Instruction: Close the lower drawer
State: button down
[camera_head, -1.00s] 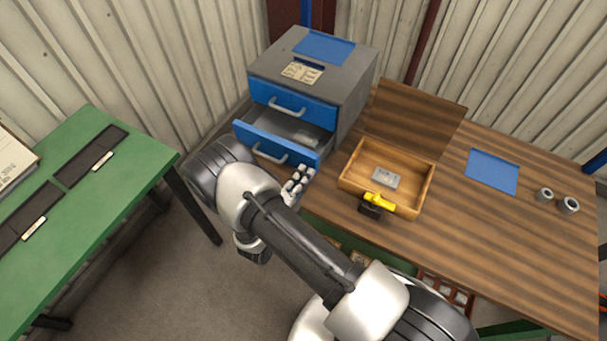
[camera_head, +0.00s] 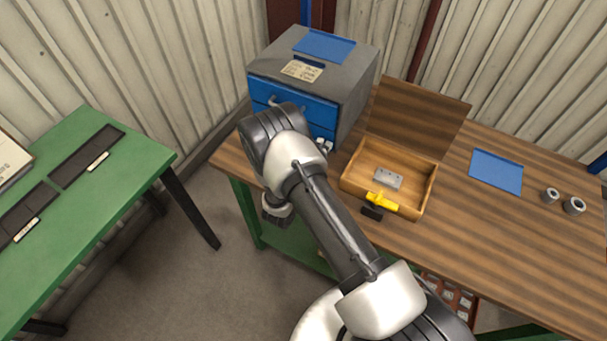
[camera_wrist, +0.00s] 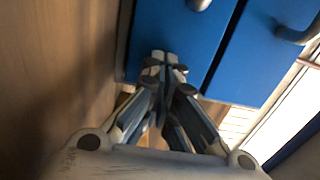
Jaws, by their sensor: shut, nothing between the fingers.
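The grey cabinet (camera_head: 355,100) stands on the wooden bench. Its upper drawer (camera_head: 318,110) has a blue front and is closed. The lower drawer below it is largely hidden behind my arm in the head view, and no open drawer interior shows. In the wrist view the lower drawer's blue front (camera_wrist: 150,28) lies beside the upper drawer's front (camera_wrist: 255,60), with the two looking about level. My gripper (camera_wrist: 163,62) is shut and empty, its fingertips at the lower drawer's front; whether they touch is hard to tell. Its fingers also show beside the cabinet in the head view (camera_head: 324,147).
A blue mat (camera_head: 496,171) and two metal rings lie farther right. A green table (camera_head: 95,210) stands left.

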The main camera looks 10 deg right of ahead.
jog(key=shift+r, duration=0.1)
jog(key=shift+s+a, duration=0.15)
jog(key=shift+a, duration=0.05)
jog(key=p+v, duration=0.1)
jog(key=v, duration=1.2)
jog(key=shift+s+a+p, duration=0.1)
jog(key=shift+s+p, duration=0.15)
jog(key=shift+p, duration=0.1)
jog(key=s+d+r+m+g+h, duration=0.2)
jog(key=d+r+m+g, duration=0.35)
jog(key=r+m, duration=0.35)
jog(key=s+d+r+m+g+h, duration=0.2)
jog(key=s+d+r+m+g, duration=0.1)
jog(key=d+r+m+g, duration=0.4)
jog(key=s+d+r+m+g+y, duration=0.25)
jog(key=s+r+m+y, duration=0.25)
jog(key=s+r+m, duration=0.6)
jog(key=s+a+r+m+t+y, duration=0.5)
jog(key=s+a+m+y, duration=0.3)
jog(key=m, duration=1.1)
jog(key=shift+s+r+t+y, duration=0.3)
jog(key=shift+s+y, duration=0.15)
jog(key=shift+y, duration=0.55)
